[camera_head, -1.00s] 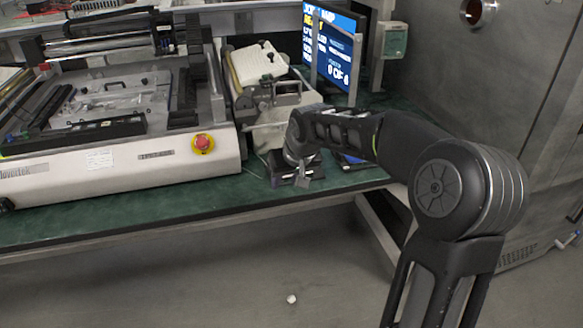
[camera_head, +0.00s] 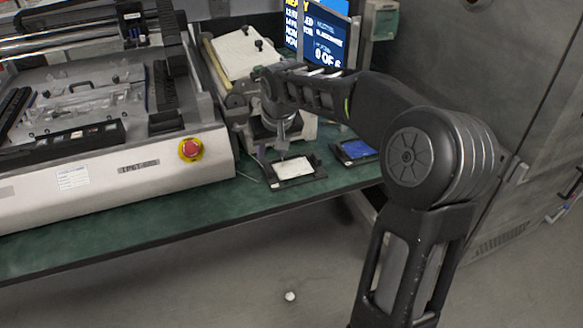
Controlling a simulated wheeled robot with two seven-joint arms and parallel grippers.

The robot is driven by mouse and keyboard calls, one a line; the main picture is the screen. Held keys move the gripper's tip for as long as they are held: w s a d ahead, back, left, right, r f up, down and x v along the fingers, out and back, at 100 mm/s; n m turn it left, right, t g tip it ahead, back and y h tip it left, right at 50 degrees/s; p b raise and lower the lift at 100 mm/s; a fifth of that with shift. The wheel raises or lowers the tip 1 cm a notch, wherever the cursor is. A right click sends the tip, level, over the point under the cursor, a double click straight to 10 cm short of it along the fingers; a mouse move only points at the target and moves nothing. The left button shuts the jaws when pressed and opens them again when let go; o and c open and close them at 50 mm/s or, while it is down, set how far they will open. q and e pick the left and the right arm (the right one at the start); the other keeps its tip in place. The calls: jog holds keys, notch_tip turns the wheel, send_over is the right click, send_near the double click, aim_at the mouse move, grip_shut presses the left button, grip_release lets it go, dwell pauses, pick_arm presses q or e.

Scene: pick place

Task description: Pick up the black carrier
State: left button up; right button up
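A black carrier (camera_head: 314,175) with a pale rectangular piece on it appears to lie flat on the green table near its front edge. My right gripper (camera_head: 282,152) points down at the carrier's back left part, very close to it. I cannot tell whether it touches the carrier, and its finger gap is too small to make out. A second dark carrier (camera_head: 370,158) with a blue piece lies to the right, partly behind my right arm. My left gripper is not in view.
A large machine with a red stop button (camera_head: 190,149) fills the left of the table (camera_head: 150,222). A smaller device (camera_head: 243,58) and a monitor (camera_head: 328,40) stand behind my gripper. A grey cabinet (camera_head: 480,80) stands at the right. A small white object (camera_head: 290,296) lies on the floor.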

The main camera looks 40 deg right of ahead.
aim_at(268, 168)
jog(key=shift+x, duration=1.2)
jog(key=shift+x, duration=2.6)
jog(key=shift+w, duration=0.1)
grip_shut()
